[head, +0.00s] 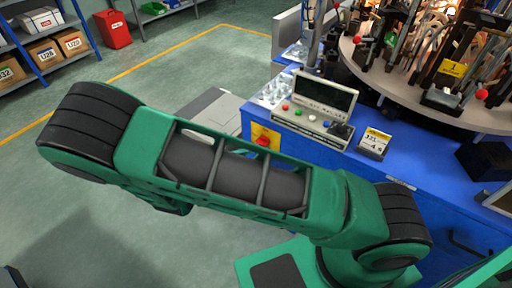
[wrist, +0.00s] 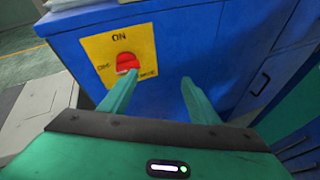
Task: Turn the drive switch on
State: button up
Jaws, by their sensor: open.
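The drive switch is a red knob (wrist: 127,63) on a yellow plate (wrist: 108,46) fixed to the side of the blue cabinet (wrist: 190,55). The plate reads "ON" at the top, with "DRIVE" at the lower right and a partly hidden word at the left. My gripper (wrist: 158,88) is open and empty in the wrist view, its two green fingers apart. The knob is ahead of it, nearer the left finger, with no contact that I can make out. In the head view, the red switch (head: 263,141) shows on its yellow plate just above my arm; my fingers are hidden there.
A control panel (head: 312,112) with coloured buttons and a dark screen stands on the cabinet top. A round table (head: 400,82) with tools is behind it at the right. A yellow-headed card (head: 374,144) stands near the edge. Open floor (head: 200,80) lies to the left.

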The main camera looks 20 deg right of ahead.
aim_at(260, 144)
jog(key=a+f+n+t+h, duration=0.1)
jog(key=a+n+t+h, duration=0.1)
jog(key=a+n+t, duration=0.35)
jog(key=shift+n+t, duration=0.35)
jog(key=x, duration=1.1)
jog(key=shift+w+f, duration=0.35)
jog(key=shift+f, duration=0.05)
